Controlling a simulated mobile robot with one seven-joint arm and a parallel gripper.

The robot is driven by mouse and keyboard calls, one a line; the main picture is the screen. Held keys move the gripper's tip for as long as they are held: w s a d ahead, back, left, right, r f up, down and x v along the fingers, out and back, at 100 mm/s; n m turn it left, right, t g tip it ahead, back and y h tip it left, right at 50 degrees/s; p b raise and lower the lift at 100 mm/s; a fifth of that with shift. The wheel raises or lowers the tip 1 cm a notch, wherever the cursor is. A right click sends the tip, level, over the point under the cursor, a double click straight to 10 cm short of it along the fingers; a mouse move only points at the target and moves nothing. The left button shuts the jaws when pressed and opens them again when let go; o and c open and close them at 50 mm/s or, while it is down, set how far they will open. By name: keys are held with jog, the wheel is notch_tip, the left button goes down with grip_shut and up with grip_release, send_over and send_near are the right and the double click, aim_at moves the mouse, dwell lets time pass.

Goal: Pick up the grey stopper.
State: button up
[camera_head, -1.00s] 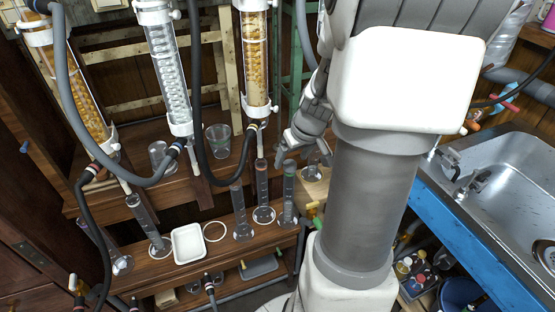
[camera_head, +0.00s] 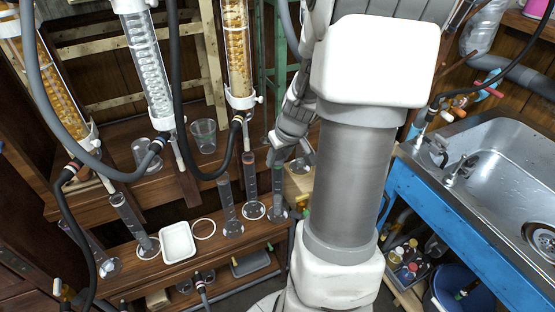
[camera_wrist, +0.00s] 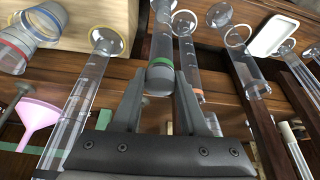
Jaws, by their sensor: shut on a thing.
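The grey stopper (camera_wrist: 160,77) shows in the wrist view between my two fingers, at the mouth of a clear measuring cylinder with a green band (camera_wrist: 161,52). My gripper (camera_wrist: 160,92) is shut on the stopper. In the head view my gripper (camera_head: 279,158) is just above the top of that cylinder (camera_head: 278,187), which stands at the right end of the row on the lower wooden shelf. The stopper is hard to make out there. I cannot tell whether it is still seated in the mouth.
Other cylinders (camera_head: 251,185) stand close to the left. A white tray (camera_head: 178,242) and a white ring (camera_head: 204,229) lie on the shelf. Glass columns with grey hoses (camera_head: 177,100) hang above. A pink funnel (camera_wrist: 37,115) shows in the wrist view. A sink (camera_head: 500,165) is at right.

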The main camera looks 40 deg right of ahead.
grip_shut()
notch_tip(320, 180, up, 4)
jog(key=shift+f+p, duration=0.1)
jog(key=shift+p, duration=0.85)
jog(key=s+d+r+p, duration=0.2)
jog(key=s+d+r, duration=0.4)
jog(key=s, duration=0.4)
jog(key=p, duration=0.6)
send_over(278, 157)
jog(key=f, duration=0.2)
jog(key=shift+s+d+f, duration=0.15)
jog(key=shift+d+f, duration=0.05)
jog(key=shift+f, duration=0.15)
jog(key=shift+a+f, duration=0.15)
jog(key=shift+f, duration=0.1)
jog(key=shift+f+b, duration=1.2)
jog(key=shift+f, duration=0.7)
jog(key=shift+f+b, duration=0.1)
jog(key=shift+b, duration=0.25)
